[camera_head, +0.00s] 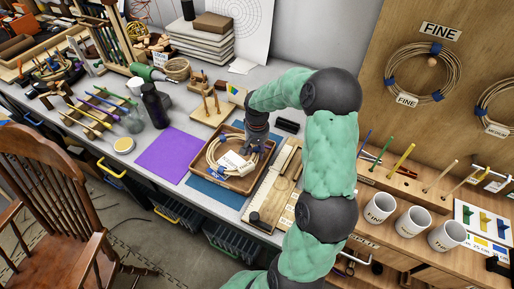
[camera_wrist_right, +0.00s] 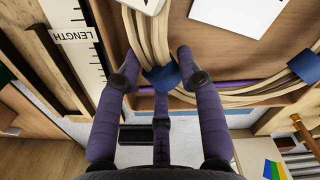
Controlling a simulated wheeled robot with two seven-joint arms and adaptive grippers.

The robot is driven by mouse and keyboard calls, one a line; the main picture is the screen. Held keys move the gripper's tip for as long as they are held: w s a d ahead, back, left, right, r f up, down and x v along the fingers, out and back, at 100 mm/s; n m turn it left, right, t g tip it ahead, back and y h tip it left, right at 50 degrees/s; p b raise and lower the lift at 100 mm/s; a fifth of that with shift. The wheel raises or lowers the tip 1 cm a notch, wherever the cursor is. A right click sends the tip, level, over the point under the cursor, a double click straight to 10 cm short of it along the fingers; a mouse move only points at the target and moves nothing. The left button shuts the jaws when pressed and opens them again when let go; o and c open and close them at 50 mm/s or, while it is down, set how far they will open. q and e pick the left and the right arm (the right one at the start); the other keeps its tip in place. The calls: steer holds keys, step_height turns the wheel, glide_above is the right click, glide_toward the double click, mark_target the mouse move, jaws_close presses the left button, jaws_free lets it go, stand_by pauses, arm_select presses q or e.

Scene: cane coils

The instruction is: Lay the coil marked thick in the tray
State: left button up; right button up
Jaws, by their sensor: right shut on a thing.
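The wooden tray (camera_head: 241,188) stands on a blue mat on the bench. A pale cane coil (camera_head: 211,156) with blue bands lies inside its walls, with a white card on it whose print is too small to read for sure. My right gripper (camera_head: 254,147) reaches down into the far right part of the tray. In the right wrist view, the gripper (camera_wrist_right: 157,70) has its fingers on either side of the coil's strands (camera_wrist_right: 150,30) at a blue band (camera_wrist_right: 162,77), shut on them. The tray (camera_wrist_right: 225,60) shows beneath the strands. My left gripper is not in view.
A purple mat (camera_head: 172,154) lies left of the tray, and a wooden board (camera_head: 268,203) with a length scale lies right of it. A dark bottle (camera_head: 154,106) and a peg block (camera_head: 211,108) stand behind. Coils labelled FINE (camera_head: 420,72) hang on the right panel.

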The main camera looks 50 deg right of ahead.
steer(key=shift+f, duration=0.3)
steer(key=o, duration=1.1)
steer(key=shift+o, duration=0.2)
step_height(320, 180, up, 12)
steer(key=shift+r, duration=0.1)
